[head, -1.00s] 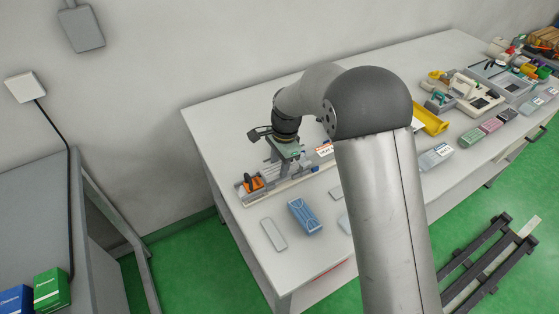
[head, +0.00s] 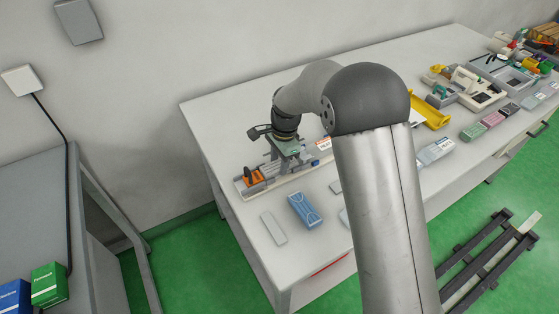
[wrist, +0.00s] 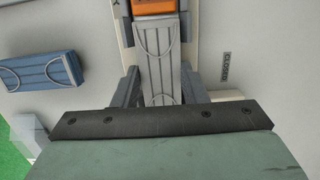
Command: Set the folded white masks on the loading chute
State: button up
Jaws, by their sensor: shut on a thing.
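My gripper (head: 288,163) is over the loading chute (head: 285,187), a long narrow grey unit with an orange part at its left end. In the wrist view, its two dark fingers (wrist: 160,88) are shut on a folded white mask (wrist: 160,72) that looks pale grey with curved strap lines. The mask lies lengthwise in line with the chute channel (wrist: 186,28), its far end close to the orange part (wrist: 153,6). I cannot tell whether it touches the channel floor.
A blue folded mask pack (head: 305,211) lies in front of the chute, with a flat pale piece (head: 273,228) to its left. A yellow tray (head: 430,113) and several boxes and tools stand farther right. The table's back left is clear.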

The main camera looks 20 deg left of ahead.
jog(key=shift+f, duration=0.15)
dwell(0.4)
jog(key=o, duration=1)
jog(key=shift+r+p, duration=0.6)
jog(key=shift+r, duration=0.45)
jog(key=shift+r+p, duration=1.9)
jog(key=shift+r, duration=1.05)
